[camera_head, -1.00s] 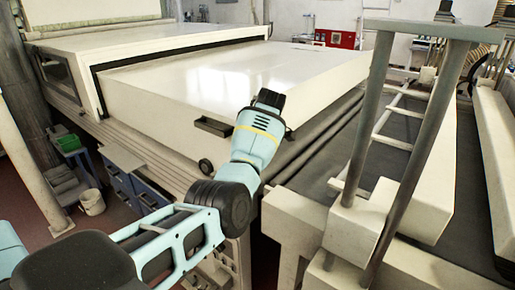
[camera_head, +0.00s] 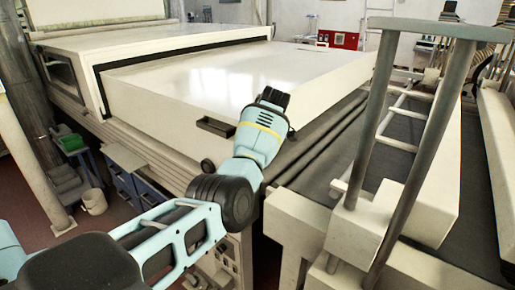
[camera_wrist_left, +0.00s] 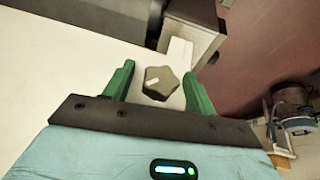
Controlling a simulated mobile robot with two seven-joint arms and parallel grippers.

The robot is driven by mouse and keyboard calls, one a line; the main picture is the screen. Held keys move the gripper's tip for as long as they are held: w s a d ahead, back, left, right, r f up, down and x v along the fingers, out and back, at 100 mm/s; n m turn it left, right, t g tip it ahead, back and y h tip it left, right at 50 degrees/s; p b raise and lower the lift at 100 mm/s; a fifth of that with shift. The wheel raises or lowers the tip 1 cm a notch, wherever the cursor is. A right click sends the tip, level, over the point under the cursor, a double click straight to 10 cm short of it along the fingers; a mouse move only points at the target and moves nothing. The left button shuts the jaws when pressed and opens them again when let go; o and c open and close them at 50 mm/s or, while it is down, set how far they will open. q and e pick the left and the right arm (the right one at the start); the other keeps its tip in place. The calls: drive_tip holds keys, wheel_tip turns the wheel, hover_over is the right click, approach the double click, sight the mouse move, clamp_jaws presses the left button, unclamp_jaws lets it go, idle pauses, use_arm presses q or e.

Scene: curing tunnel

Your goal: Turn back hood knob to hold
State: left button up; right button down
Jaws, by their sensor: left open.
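The hood (camera_head: 215,85) is the big white panel in the head view. A dark grey star-shaped knob (camera_wrist_left: 160,88) with a pale mark sits on a white face in the left wrist view. My left gripper (camera_wrist_left: 158,72) is open, with one green finger on each side of the knob and a gap visible to each. Another dark round knob (camera_head: 207,165) shows lower left on the hood's side. My right gripper is not in view.
A dark handle (camera_head: 216,126) sticks out of the hood's side. A grey post frame (camera_head: 378,120) stands on the right beside the dark conveyor (camera_head: 325,140). A grey box-like part (camera_wrist_left: 190,35) lies just beyond the knob in the wrist view.

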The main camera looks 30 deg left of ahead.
use_arm(q)
drive_tip(key=v, duration=0.8)
drive_tip(key=shift+p, duration=0.4)
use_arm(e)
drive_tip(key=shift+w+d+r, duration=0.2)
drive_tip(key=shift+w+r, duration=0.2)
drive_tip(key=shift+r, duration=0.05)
use_arm(q)
drive_tip(key=shift+f, duration=0.1)
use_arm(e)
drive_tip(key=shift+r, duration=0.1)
